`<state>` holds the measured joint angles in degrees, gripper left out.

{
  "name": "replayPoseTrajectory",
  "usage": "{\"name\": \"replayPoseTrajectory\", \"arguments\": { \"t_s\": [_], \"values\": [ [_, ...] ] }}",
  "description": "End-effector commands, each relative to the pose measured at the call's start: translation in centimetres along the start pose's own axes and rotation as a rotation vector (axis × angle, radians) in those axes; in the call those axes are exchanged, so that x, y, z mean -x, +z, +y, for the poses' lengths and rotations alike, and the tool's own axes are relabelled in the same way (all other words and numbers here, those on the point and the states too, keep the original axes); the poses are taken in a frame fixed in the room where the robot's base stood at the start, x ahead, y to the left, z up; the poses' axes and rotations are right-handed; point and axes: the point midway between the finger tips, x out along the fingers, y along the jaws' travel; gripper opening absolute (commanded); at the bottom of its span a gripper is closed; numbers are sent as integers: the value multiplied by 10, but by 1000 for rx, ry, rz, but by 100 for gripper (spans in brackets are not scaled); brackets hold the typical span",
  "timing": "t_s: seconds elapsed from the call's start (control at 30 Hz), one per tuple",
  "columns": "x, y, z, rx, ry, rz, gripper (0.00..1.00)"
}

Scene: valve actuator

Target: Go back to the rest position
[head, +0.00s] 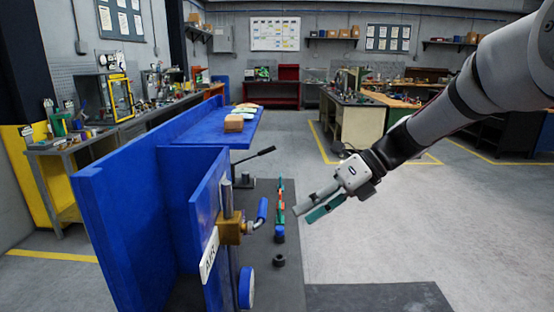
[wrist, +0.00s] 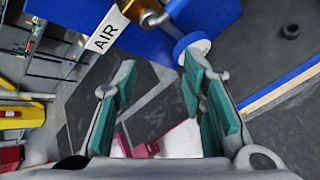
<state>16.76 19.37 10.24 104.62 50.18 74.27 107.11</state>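My gripper (head: 304,213) is at the end of my arm, to the right of the blue valve fixture (head: 120,215) in the head view. Its two green-padded fingers stand apart with nothing between them in the wrist view (wrist: 160,90). The brass valve (head: 234,228) has a blue lever (head: 262,212) pointing right and upward, with a gap to my fingertips. A white AIR label (head: 209,255) is on the fixture; it also shows in the wrist view (wrist: 105,31). A blue-rimmed round part (head: 246,287) is below the valve and also shows in the wrist view (wrist: 192,47).
A black lever (head: 253,156) and a green-and-orange item (head: 280,212) are behind the valve over a dark mat. A small black ring (head: 279,260) lies near the front. Workbenches (head: 352,118) stand farther back. The floor (head: 420,225) at the right is clear.

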Motion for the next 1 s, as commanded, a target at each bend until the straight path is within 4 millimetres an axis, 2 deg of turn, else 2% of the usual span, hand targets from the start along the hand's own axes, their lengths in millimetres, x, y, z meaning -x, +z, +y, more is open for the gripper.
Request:
{"name": "replayPoseTrajectory", "arguments": {
  "t_s": [0.03,0.2,0.5,0.8,1.0],
  "values": [
    [4,-10,16,128,-49,44,38],
    [18,-48,52,568,-172,217,38],
    [52,-120,100,1330,-278,590,38],
    [86,-189,128,2013,-230,1039,38],
    [98,-214,133,2268,-153,1257,38]
  ]
}}
